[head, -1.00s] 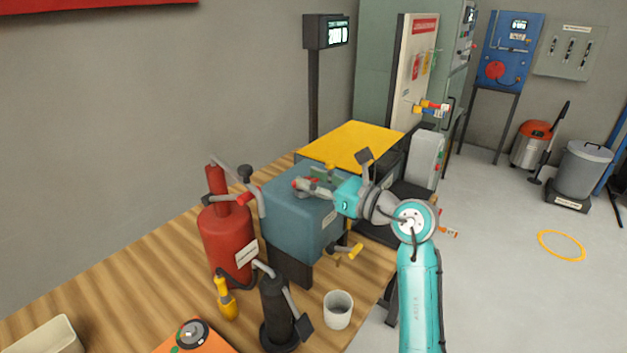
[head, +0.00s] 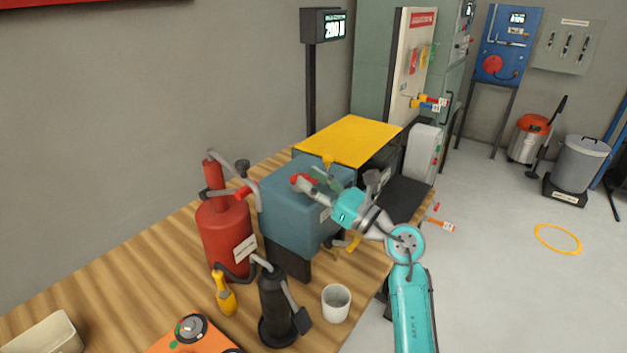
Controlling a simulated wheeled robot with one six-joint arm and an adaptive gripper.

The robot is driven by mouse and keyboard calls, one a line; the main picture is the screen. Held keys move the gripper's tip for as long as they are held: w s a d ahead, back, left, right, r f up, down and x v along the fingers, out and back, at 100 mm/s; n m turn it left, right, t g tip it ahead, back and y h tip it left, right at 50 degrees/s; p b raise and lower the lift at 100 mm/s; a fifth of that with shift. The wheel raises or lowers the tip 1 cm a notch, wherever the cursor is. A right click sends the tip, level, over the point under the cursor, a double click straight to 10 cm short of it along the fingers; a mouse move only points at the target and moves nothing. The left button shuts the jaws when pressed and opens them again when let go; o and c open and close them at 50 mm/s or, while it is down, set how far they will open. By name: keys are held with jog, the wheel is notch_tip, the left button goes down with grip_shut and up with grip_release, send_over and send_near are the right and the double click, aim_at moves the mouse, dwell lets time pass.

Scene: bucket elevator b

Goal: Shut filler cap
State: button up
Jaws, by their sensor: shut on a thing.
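The blue-grey tank (head: 290,220) stands on the wooden bench. A small red part (head: 301,179), which looks like the filler cap, is on top of the tank at my fingertips. My gripper (head: 308,184) reaches in from the right, low over the tank's top, and is shut on this red part. The gripper hides much of it, so its exact angle and seating cannot be told. A dark green piece (head: 326,179) shows just beside the gripper; whether it belongs to the tank is unclear.
A red cylinder (head: 225,240) with a handle stands left of the tank. A black pump (head: 276,305), a yellow-handled tool (head: 225,295) and a white cup (head: 336,303) stand in front. A yellow cover (head: 350,139) lies behind.

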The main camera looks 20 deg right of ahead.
jog(key=shift+f, duration=0.1)
jog(key=o, duration=0.8)
jog(key=shift+w, duration=0.1)
jog(key=v, duration=1.1)
jog(key=shift+s+d+f, duration=0.15)
jog(key=shift+s+d, duration=0.1)
jog(key=shift+s, duration=0.15)
